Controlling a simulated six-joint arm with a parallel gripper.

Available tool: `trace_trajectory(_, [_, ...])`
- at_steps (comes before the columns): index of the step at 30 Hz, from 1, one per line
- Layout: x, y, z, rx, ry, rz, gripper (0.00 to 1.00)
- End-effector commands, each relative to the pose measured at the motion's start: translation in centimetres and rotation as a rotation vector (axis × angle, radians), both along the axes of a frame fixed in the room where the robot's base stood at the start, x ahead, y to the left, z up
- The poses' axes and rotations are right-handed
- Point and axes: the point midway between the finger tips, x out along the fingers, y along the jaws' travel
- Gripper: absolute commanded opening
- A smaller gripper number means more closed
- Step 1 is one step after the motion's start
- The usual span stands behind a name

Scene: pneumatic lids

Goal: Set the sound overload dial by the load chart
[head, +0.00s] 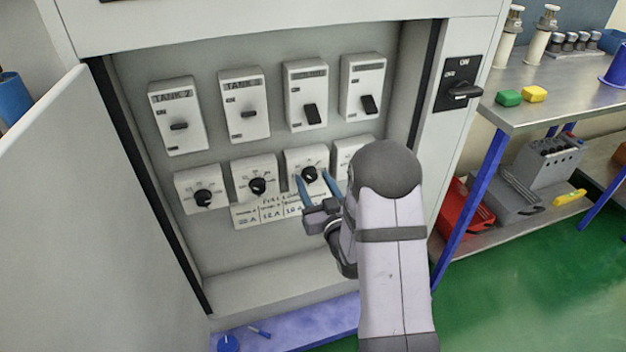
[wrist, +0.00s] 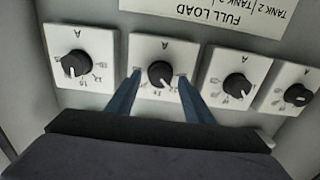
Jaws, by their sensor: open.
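A row of several white overload dials with black knobs sits low in the cabinet. My gripper (head: 311,176) is open at the third dial from the left (head: 309,175). In the wrist view that dial (wrist: 161,73) lies between my open fingers (wrist: 160,78), one on each side of its knob; I cannot tell if they touch it. The first dial (head: 203,197) and second dial (head: 257,186) are clear. The fourth dial (head: 346,158) is partly hidden by my arm. The load chart (head: 262,216) below has handwritten amp values, partly covered; the wrist view shows it inverted (wrist: 235,17).
Above the dials are several switches, the left two (head: 178,126) with level handles and the right two (head: 309,113) with slanted ones. A black main switch (head: 460,92) is at right. The open cabinet door (head: 80,200) stands left. A metal bench (head: 570,100) stands right.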

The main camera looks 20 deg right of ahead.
Motion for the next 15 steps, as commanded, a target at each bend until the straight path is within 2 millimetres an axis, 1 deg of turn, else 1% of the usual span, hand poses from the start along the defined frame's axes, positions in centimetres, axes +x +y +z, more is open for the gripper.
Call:
trace_trajectory(1, [0.42, 0.04, -0.01, 0.0, 0.0, 0.001, 0.47])
trace_trajectory(5, [1.04, 0.05, 0.0, 0.0, 0.0, 0.001, 0.47])
trace_trajectory(14, [1.17, 0.03, -0.01, 0.0, 0.001, 0.0, 0.47])
trace_trajectory(15, [1.16, 0.03, -0.01, 0.0, 0.001, 0.0, 0.38])
